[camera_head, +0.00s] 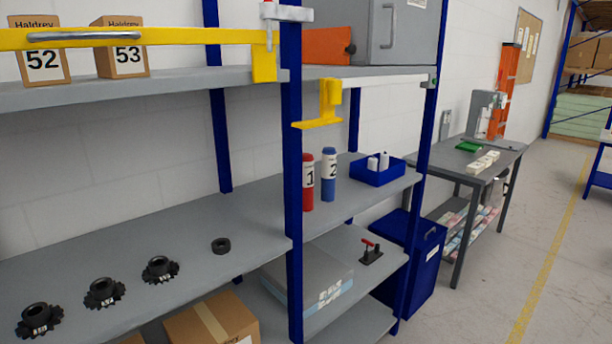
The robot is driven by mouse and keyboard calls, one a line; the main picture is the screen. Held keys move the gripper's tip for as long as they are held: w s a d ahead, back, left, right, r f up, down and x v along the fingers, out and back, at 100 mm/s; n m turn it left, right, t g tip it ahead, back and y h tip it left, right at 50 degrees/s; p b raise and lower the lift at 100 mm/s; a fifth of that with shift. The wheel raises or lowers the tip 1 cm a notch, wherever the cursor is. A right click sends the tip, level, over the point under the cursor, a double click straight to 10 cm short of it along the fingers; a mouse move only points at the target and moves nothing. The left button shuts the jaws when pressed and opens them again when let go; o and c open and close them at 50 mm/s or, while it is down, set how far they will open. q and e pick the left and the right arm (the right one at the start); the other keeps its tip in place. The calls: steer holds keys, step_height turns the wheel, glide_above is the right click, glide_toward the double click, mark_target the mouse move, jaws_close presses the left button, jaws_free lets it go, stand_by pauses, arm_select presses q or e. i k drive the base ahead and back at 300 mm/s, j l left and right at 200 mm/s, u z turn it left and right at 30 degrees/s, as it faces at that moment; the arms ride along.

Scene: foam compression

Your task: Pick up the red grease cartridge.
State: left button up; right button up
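A red cartridge (308,184) with a white label marked 1 stands upright on the middle grey shelf (262,197), just right of a blue rack post. The post stands close to its left side. A blue cartridge (329,168) with a white label marked 2 stands upright to its right, slightly farther back, with a small gap between them. Neither of my grippers shows in the head view.
A blue bin (378,176) with white bottles sits right of the cartridges. A yellow bracket (322,108) hangs above them. Several black gears (104,292) and a black ring (221,245) lie on the left shelf. A workbench (480,165) stands farther right; the floor (490,290) before it is clear.

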mark_target(308, 159)
steer(key=i+j+u, duration=0.25)
steer(key=u, duration=0.15)
steer(key=i+j+u, duration=0.2)
steer(key=u, duration=0.2)
